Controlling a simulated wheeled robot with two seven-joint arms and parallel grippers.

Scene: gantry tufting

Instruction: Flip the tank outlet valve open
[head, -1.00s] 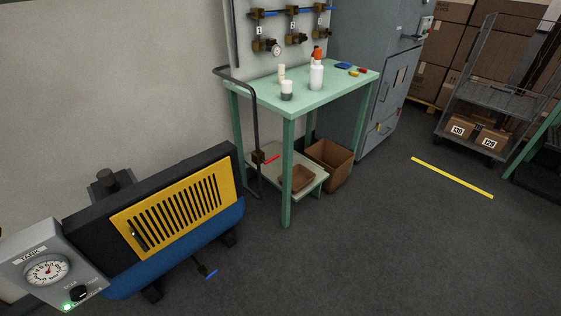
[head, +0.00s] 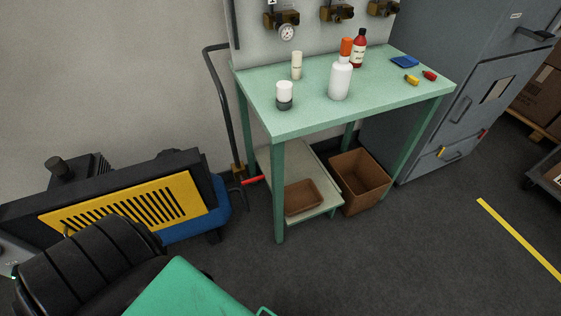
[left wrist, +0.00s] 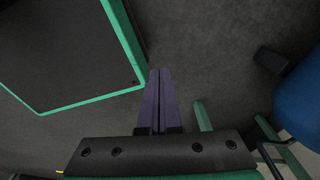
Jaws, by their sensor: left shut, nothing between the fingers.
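The blue tank (head: 205,218) with its black housing and yellow slotted panel (head: 120,212) stands at the left in the head view, partly hidden behind my arm. A valve with a red lever (head: 253,180) sits low on the dark upright pipe (head: 226,110) beside the tank. The lever points out sideways, across the pipe. In the left wrist view my left gripper (left wrist: 160,75) has its two purple fingers together, empty, over the dark floor. The tank's blue side (left wrist: 302,98) shows at the right there, apart from the fingers. My right gripper is not in view.
A green table (head: 320,110) with bottles stands right of the pipe. Its lower shelf holds a small brown tray (head: 304,196). A brown bin (head: 360,182) and a grey cabinet (head: 450,90) stand beyond.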

